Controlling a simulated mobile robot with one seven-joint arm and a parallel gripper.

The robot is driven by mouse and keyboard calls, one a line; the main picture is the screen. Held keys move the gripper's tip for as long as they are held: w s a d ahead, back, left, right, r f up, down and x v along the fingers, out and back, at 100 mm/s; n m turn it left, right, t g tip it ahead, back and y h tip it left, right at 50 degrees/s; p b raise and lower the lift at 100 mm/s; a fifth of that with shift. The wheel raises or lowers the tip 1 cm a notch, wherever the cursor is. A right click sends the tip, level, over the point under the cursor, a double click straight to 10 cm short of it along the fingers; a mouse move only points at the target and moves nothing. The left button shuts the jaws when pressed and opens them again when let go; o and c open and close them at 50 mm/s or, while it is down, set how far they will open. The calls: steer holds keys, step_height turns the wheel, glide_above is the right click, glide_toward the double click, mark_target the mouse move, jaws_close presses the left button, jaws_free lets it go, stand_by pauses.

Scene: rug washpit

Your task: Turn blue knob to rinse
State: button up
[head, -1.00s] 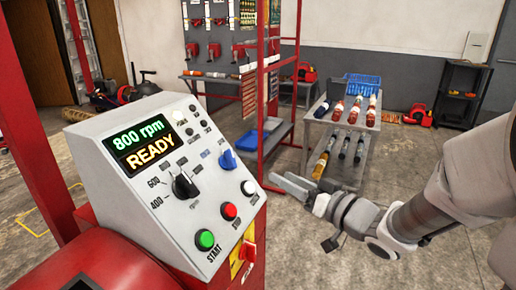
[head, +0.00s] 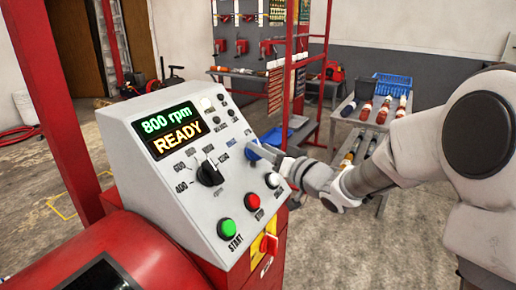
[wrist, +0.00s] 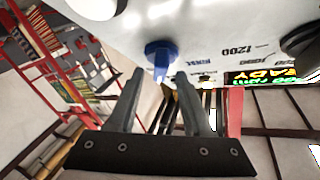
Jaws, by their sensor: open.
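The blue knob (head: 252,154) is on the sloping grey control panel (head: 150,195), right of a black knob (head: 209,172). My gripper (head: 262,149) is right at it and partly covers it in the head view. In the wrist view, the blue knob (wrist: 157,49) shows on the panel face, with its narrow grip pointing toward the open gap of my gripper (wrist: 159,78). One finger is on each side, and the knob is not clamped. A small label that seems to read RINSE is beside it. Which mark the knob points to is unclear.
The display (head: 166,130) reads 800 rpm READY. A white button (head: 272,180), a red button (head: 252,201) and a green START button (head: 230,228) are close below the knob. A red-and-yellow switch (head: 268,244) is lower. A red rack and a bottle cart (head: 350,111) stand behind.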

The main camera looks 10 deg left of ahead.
steer(key=shift+x, duration=1.15)
jaws_close()
